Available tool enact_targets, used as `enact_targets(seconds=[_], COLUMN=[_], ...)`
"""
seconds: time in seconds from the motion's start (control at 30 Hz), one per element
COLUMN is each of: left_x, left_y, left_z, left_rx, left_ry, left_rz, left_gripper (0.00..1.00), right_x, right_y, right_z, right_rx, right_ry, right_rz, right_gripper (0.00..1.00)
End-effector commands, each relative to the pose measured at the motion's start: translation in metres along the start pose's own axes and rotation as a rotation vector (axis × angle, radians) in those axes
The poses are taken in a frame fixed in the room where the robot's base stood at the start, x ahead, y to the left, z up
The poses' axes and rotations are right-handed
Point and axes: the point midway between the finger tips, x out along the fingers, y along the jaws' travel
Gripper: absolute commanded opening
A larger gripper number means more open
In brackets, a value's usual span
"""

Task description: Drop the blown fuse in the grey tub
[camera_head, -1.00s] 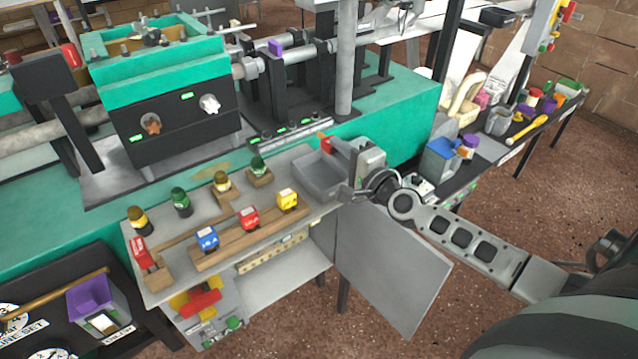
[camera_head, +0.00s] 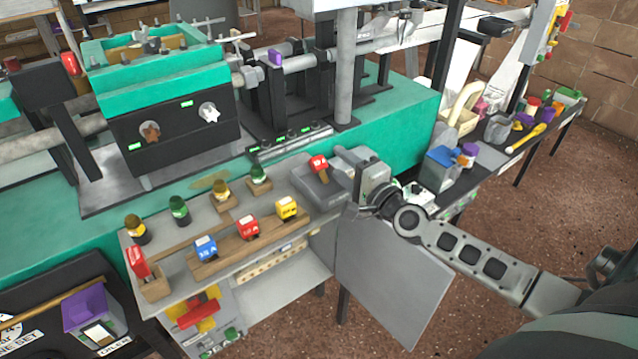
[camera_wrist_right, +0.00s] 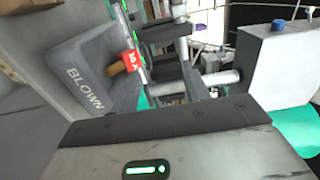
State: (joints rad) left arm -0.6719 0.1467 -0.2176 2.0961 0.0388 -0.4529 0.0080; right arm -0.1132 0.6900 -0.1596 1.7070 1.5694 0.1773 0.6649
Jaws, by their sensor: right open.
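The blown fuse (camera_head: 318,163), with a red head and a brown lower part, is at the grey tub (camera_head: 300,183) near the right end of the grey shelf. In the right wrist view the fuse (camera_wrist_right: 130,62) shows tilted within the tub (camera_wrist_right: 75,62), whose wall reads BLOWN. I cannot tell whether it rests on the tub's floor. My right gripper (camera_head: 339,170) is open, at the tub's right side, just beside the fuse. My left gripper is not in view.
A wooden rack (camera_head: 228,257) holds blue, red and yellow fuses. Another red fuse (camera_head: 137,261) stands at the shelf's left end. The teal machine bed (camera_head: 400,125) rises behind the tub.

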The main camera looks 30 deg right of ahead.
Motion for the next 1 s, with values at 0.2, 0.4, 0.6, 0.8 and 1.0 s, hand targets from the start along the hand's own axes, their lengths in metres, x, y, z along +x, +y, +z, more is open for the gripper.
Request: enact_targets(seconds=[0.2,0.4,0.6,0.8,1.0], left_x=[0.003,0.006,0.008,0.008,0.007], left_y=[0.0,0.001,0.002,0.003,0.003], left_z=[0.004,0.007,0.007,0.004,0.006], left_rx=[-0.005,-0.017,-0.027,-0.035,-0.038], left_ry=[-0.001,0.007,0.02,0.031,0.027], left_rz=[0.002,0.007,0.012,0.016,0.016], left_gripper=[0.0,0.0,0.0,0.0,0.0], right_x=[-0.045,-0.085,-0.119,-0.139,-0.145], right_y=[0.003,0.004,0.003,0.001,0.0], right_z=[0.001,0.001,0.001,0.0,0.0], right_rx=[-0.003,-0.002,-0.002,0.0,-0.001], right_ry=[-0.003,-0.002,-0.002,0.0,-0.001], right_rz=[0.006,0.006,0.005,0.002,-0.001], right_gripper=[0.46,0.46,0.46,0.46,0.46])
